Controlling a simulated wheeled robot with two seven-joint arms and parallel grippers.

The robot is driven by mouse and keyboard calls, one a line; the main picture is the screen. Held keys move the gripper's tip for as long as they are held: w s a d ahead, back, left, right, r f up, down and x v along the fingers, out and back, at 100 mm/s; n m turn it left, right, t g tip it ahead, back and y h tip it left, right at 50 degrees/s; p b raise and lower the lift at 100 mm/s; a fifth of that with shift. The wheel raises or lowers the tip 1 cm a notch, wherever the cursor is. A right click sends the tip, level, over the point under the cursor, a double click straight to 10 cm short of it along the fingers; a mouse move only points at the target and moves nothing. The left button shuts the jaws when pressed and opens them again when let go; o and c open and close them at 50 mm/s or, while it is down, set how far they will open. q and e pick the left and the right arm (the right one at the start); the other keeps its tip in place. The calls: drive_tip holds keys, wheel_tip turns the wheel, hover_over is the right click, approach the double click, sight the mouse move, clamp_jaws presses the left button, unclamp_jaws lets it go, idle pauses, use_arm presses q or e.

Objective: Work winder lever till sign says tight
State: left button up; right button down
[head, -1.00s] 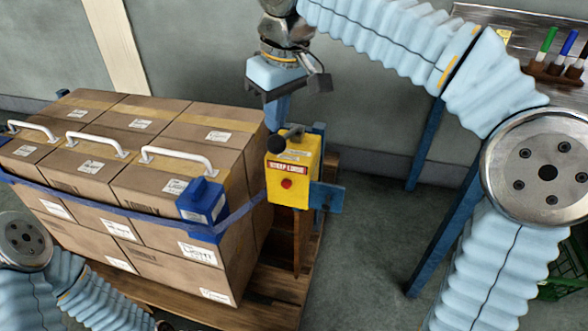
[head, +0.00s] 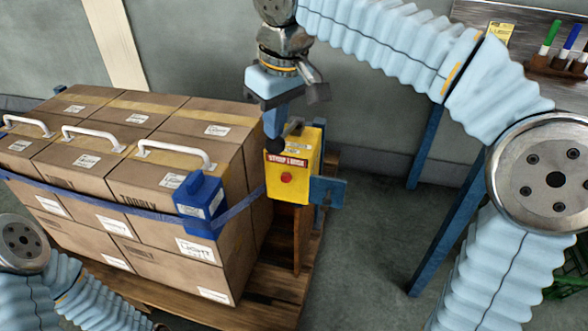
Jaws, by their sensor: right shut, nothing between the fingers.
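The yellow winder box (head: 290,185) stands on a wooden post beside the strapped cartons. Its sign (head: 287,161) appears to read "STRAP LOOSE", with a red round button (head: 286,177) below. The lever's dark knob (head: 273,147) shows at the box's upper left. My right gripper (head: 276,128) points down, shut with nothing between its fingers. Its tips are at the knob; whether they touch it I cannot tell. The blue strap (head: 110,207) runs around the cartons to the winder. My left arm shows at the lower left, but its gripper is out of view.
Stacked cartons (head: 150,262) with white handles stand on a wooden pallet (head: 265,295) left of the winder. A blue block (head: 201,205) sits on the strap at the cartons' corner. A bench with pens (head: 567,38) stands at the upper right.

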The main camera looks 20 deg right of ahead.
drive_tip(key=f+b, duration=0.1)
drive_tip(key=f, duration=0.1)
drive_tip(key=f+b, duration=0.2)
drive_tip(key=s+f+b, duration=0.1)
drive_tip(key=f, duration=0.1)
drive_tip(key=shift+a+f, duration=0.25)
drive_tip(key=shift+a, duration=0.05)
drive_tip(key=r+p, duration=0.4)
drive_tip(key=w+r+p, duration=0.1)
drive_tip(key=r+p, duration=0.3)
drive_tip(key=d+r+p, duration=0.1)
drive_tip(key=r+p, duration=0.3)
drive_tip(key=shift+w+r, duration=0.1)
drive_tip(key=shift+w, duration=0.15)
drive_tip(key=shift+r+b, duration=0.2)
drive_tip(key=shift+b, duration=0.3)
drive_tip(key=shift+w+r, duration=0.15)
drive_tip(key=shift+r, duration=0.4)
drive_tip(key=shift+r, duration=0.1)
drive_tip(key=b, duration=0.4)
hover_over(276, 146)
drive_tip(key=w, duration=0.2)
drive_tip(key=f, duration=0.4)
drive_tip(key=shift+d+f, duration=0.1)
drive_tip(key=shift+d, duration=0.25)
